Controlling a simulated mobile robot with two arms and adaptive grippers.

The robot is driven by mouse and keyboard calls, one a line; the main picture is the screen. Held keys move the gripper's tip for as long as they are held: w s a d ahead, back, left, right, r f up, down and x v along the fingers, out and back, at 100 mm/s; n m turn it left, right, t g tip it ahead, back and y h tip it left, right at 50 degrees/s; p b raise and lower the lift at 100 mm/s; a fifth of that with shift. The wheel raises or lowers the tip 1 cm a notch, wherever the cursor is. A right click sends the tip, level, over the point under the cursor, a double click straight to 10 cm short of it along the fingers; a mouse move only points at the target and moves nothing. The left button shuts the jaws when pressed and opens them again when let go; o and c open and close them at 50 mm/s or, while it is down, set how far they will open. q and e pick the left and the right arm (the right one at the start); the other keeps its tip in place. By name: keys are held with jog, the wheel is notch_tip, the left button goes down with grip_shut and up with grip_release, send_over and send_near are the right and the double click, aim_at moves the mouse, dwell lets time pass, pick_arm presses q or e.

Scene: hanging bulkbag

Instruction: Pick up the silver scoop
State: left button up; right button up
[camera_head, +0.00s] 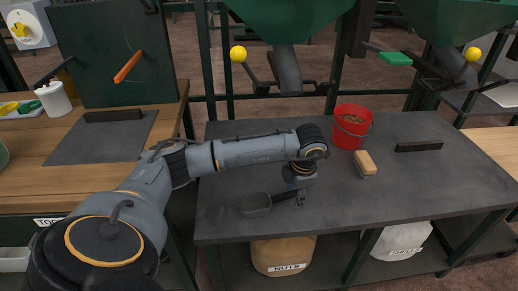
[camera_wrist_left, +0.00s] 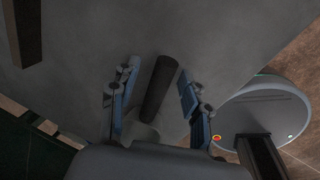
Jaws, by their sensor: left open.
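The scoop (camera_head: 256,203) lies on the dark grey tabletop near its front edge, with its dark handle pointing right. My left gripper (camera_head: 298,196) points down over the handle end. In the left wrist view, the dark handle (camera_wrist_left: 160,88) lies between the two spread fingers of my left gripper (camera_wrist_left: 157,74), with a visible gap on each side. The gripper is open and not closed on it. Part of the scoop's bowl is hidden behind the gripper body in that view. My right gripper does not show.
A red bucket (camera_head: 351,127) stands behind and right of my gripper, with a wood-backed brush (camera_head: 365,163) beside it. A dark bar (camera_head: 419,147) lies farther right. Green hoppers hang above the table's back (camera_head: 285,20). The tabletop's right front is clear.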

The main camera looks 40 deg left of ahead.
pick_arm(q)
jog(key=shift+f, duration=0.25)
grip_shut()
